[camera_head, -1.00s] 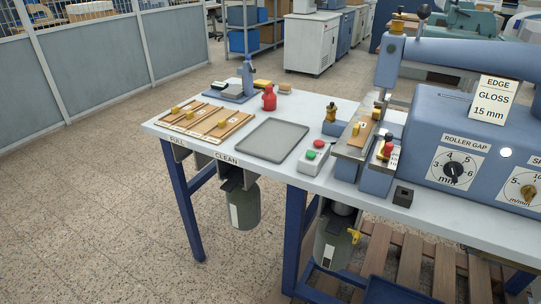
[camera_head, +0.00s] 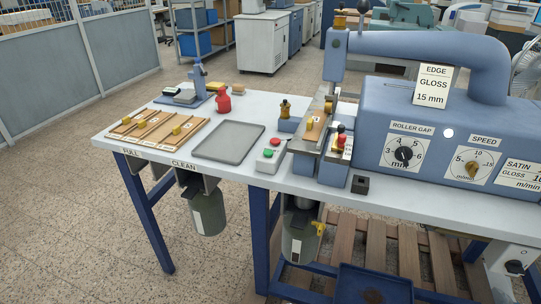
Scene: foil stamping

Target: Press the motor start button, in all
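A small light-grey button box (camera_head: 268,163) stands near the front edge of the table, with a green button (camera_head: 267,153) and a red button (camera_head: 275,142) on top. The green one is nearer the front. No lettering is readable on the box, so I cannot tell from a label which is the motor start button. The blue machine (camera_head: 375,130) stands to its right, with a roller gap dial (camera_head: 403,153) and a speed dial (camera_head: 473,169). Neither of my grippers is in view.
A grey tray (camera_head: 228,140) lies left of the button box. A black block (camera_head: 360,184) sits at the front edge. Open floor (camera_head: 70,230) lies front left.

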